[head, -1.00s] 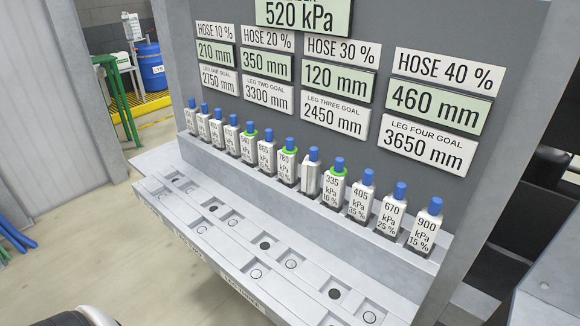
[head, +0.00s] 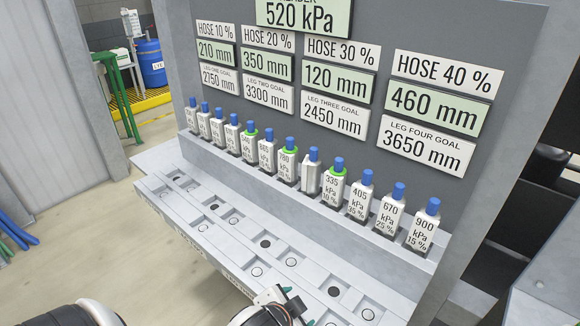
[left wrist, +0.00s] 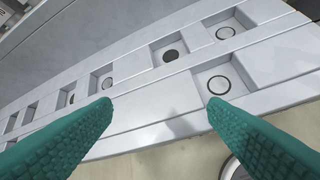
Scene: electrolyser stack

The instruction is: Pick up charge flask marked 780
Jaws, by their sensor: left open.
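The charge flask marked 780 (head: 287,168) stands upright in the row on the back ledge in the head view. It is a pale block with a blue cap and a green ring around its neck. My left gripper (head: 299,306) is at the bottom of the head view, in front of and below the flask, well apart from it. In the left wrist view its two teal fingers (left wrist: 160,108) are spread with nothing between them, above the recessed shelf. The flask does not show in the left wrist view. My right gripper is not in view.
Several similar flasks stand close on both sides, including a plain-faced one (head: 311,172) and a green-ringed 335 flask (head: 334,184). The panel (head: 330,150) rises right behind. The lower shelf (head: 205,232) has empty recesses; the space above it is clear.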

